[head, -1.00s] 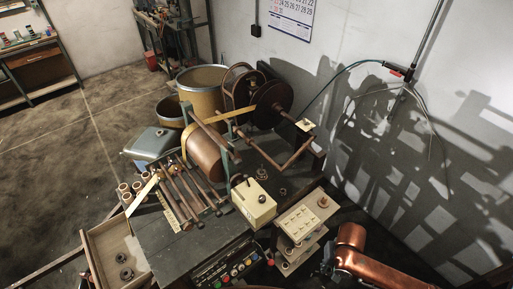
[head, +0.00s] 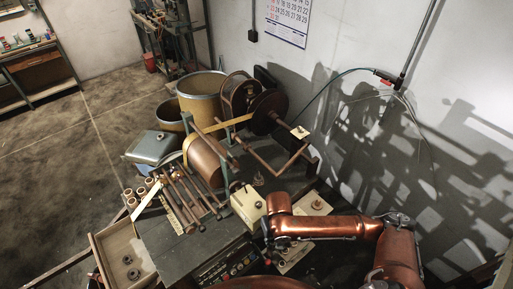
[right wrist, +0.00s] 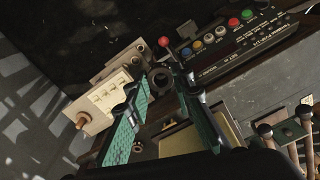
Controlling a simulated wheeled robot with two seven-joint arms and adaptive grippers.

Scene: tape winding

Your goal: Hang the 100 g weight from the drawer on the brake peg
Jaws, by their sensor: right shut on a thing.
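My right gripper (head: 266,232) is beside the cream box on the bench, with its fingertips mostly hidden by my arm in the head view. In the right wrist view its green-padded fingers (right wrist: 157,80) are shut on a dark ring-shaped weight (right wrist: 161,84); any marking on it is unreadable. The open drawer (head: 122,243) at lower left holds two dark round weights, one (head: 127,260) behind the other (head: 133,274). I cannot pick out the brake peg with certainty. My left gripper is not in view.
The cream box (head: 247,207) stands on the dark bench. A cream plate with a knob (right wrist: 85,118) lies close to the fingers, and a button panel (right wrist: 235,42) is near them.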

